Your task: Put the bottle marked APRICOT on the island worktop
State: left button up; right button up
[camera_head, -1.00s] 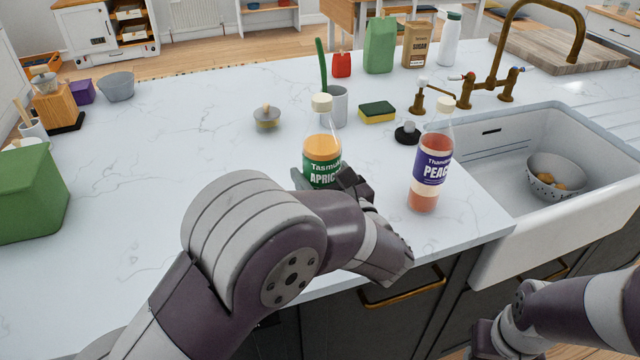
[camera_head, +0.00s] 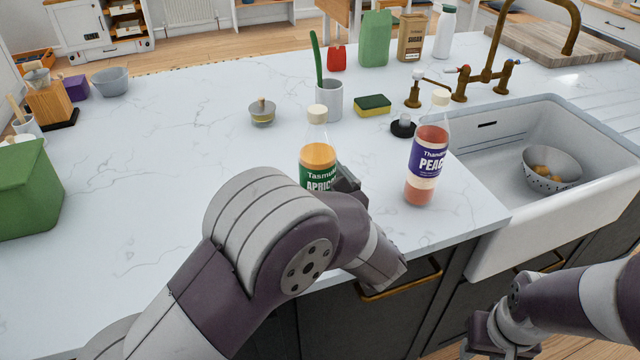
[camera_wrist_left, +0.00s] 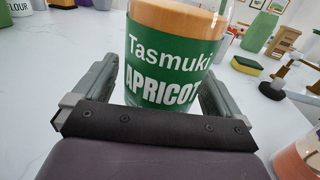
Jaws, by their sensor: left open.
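The APRICOT bottle (camera_head: 318,156), with orange contents, a green label and a cream cap, stands upright on the white marbled worktop (camera_head: 150,200). My left gripper (camera_wrist_left: 158,72) is open low at this bottle, with one finger on each side of its green label (camera_wrist_left: 170,62) in the left wrist view. I cannot tell whether either finger touches it. My left arm hides the bottle's lower part in the head view. My right arm shows at the lower right, but its fingers are out of the picture.
A grey cup (camera_head: 329,100), a sponge (camera_head: 372,105) and a small lidded pot (camera_head: 262,113) stand behind. A green bin (camera_head: 25,190) is at left; the worktop's left middle is clear.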

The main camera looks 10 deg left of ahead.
pick_arm(q)
jog(key=b+v, duration=0.2)
jog(key=v, duration=1)
jog(key=shift+r, duration=0.1)
